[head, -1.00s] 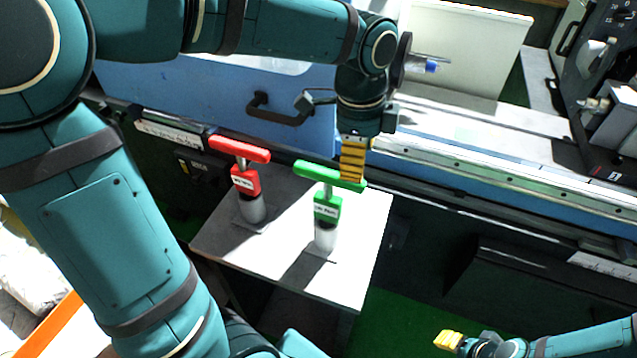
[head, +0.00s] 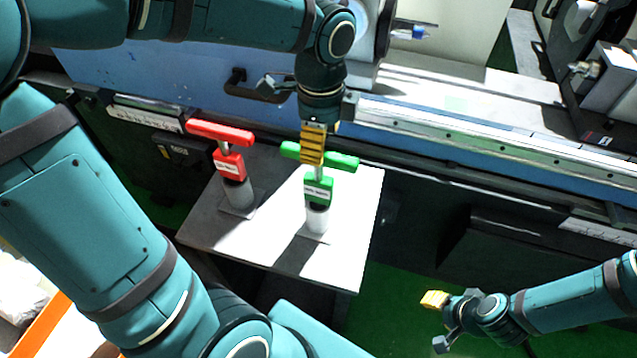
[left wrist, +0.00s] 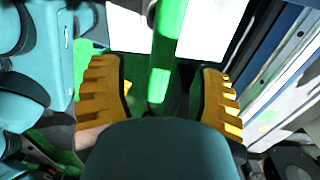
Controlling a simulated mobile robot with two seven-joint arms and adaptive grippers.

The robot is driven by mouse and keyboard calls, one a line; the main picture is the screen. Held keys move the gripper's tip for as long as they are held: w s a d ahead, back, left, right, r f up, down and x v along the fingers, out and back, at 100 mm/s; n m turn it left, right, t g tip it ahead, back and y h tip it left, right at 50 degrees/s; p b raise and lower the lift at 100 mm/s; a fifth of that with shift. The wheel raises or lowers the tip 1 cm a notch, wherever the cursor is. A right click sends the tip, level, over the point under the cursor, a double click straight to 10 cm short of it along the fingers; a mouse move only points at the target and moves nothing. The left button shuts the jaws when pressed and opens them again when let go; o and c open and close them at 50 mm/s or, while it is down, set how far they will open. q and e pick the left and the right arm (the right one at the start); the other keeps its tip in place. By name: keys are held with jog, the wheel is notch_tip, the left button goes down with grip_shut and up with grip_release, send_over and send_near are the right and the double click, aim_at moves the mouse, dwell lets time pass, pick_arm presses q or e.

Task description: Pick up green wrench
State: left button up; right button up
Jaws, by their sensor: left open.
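The green wrench (head: 342,163) stands upright in a light holder on a small table, its T-bar handle on top and a labelled green block below. My left gripper (head: 313,150) is over the handle, its yellow fingers covering part of the bar in the head view. In the left wrist view the green bar (left wrist: 165,60) runs between the two spread yellow fingers of the left gripper (left wrist: 165,95), with gaps on both sides. My right gripper (head: 436,318) is low at the right, away from the table; its finger opening is unclear.
A similar red wrench (head: 228,165) stands left of the green one on the same grey table (head: 340,260). Behind is the grinder with its blue panel (head: 180,80) and a long rail (head: 450,120). The green floor (head: 400,290) is clear right of the table.

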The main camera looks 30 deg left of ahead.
pick_arm(q)
jog(key=b, duration=0.1)
send_over(318, 188)
jog(key=w, duration=0.1)
jog(key=f, duration=0.5)
jog(key=shift+w+a+f, duration=0.15)
jog(key=shift+w+a, duration=0.05)
jog(key=shift+a, duration=0.15)
jog(key=shift+s, duration=0.1)
grip_shut()
